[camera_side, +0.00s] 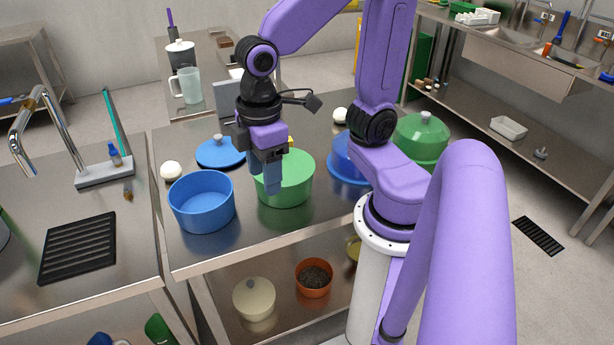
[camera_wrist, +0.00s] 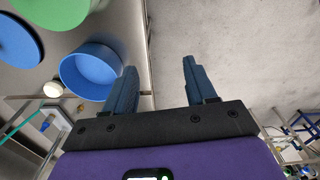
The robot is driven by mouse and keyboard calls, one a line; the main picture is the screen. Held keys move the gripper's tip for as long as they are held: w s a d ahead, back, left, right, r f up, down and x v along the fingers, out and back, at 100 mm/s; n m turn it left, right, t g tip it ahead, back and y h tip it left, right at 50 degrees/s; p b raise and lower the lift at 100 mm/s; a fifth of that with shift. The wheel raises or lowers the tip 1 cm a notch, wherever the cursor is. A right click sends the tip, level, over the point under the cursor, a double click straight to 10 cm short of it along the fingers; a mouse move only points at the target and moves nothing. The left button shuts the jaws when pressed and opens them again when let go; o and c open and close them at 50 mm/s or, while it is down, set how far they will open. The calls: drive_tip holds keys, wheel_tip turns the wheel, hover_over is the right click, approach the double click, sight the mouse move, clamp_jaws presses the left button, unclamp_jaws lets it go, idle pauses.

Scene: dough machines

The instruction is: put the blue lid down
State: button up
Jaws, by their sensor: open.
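The flat blue lid (camera_side: 220,153) lies on the steel table with its grey knob up, behind the blue pot (camera_side: 201,203). Its edge also shows at the left of the wrist view (camera_wrist: 14,45). The blue pot is uncovered and also shows in the wrist view (camera_wrist: 90,70). My gripper (camera_side: 264,182) is open, its fingers pointing down in front of the green pot (camera_side: 296,185). It is to the right of the blue lid and apart from it. In the wrist view nothing shows between the fingers (camera_wrist: 160,72).
A white ball (camera_side: 171,171) lies left of the lid. A blue domed item (camera_side: 343,158) is partly hidden by my arm, and a green domed lid (camera_side: 421,132) stands farther right. A black ridged mat (camera_side: 78,247) lies on the left counter.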

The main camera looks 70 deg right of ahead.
drive_tip(key=s+d+f+n, duration=0.1)
drive_tip(key=s+d+n, duration=0.1)
drive_tip(key=s, duration=0.5)
drive_tip(key=shift+d+f, duration=0.15)
drive_tip(key=shift+f, duration=0.1)
